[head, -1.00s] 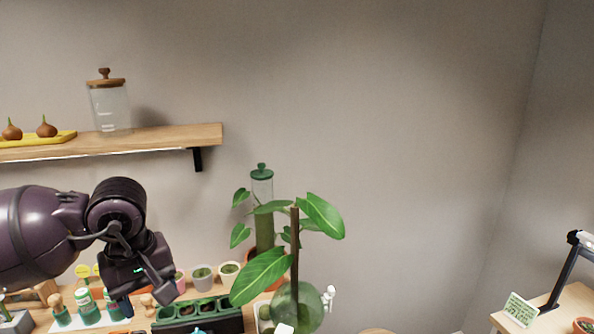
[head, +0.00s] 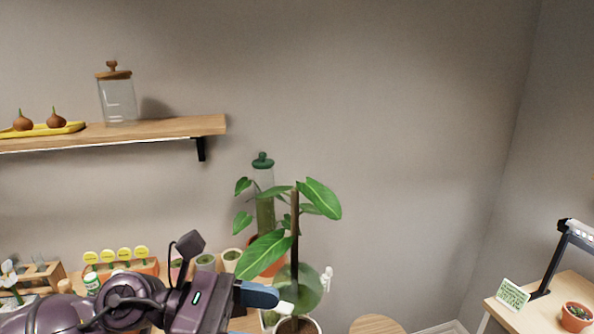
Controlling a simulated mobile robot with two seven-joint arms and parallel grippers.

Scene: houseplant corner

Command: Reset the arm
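My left arm comes in from the lower left, low in the head view. Its dark purple wrist is turned to the right, and the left gripper (head: 258,295) points right, with a blue-grey finger end in front of the tall potted plant's lower part. I cannot make out a gap between its fingers or anything held. The tall plant (head: 318,198) has broad green leaves on a brown stake and stands upright in a white pot (head: 299,326). My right gripper is out of view.
A wooden shelf (head: 170,127) holds a lidded glass jar (head: 118,101) and a yellow tray (head: 75,127) with two bulbs. Small pots and yellow round markers line the bench at left. A round stool (head: 375,325) and a side table (head: 560,293) are at right.

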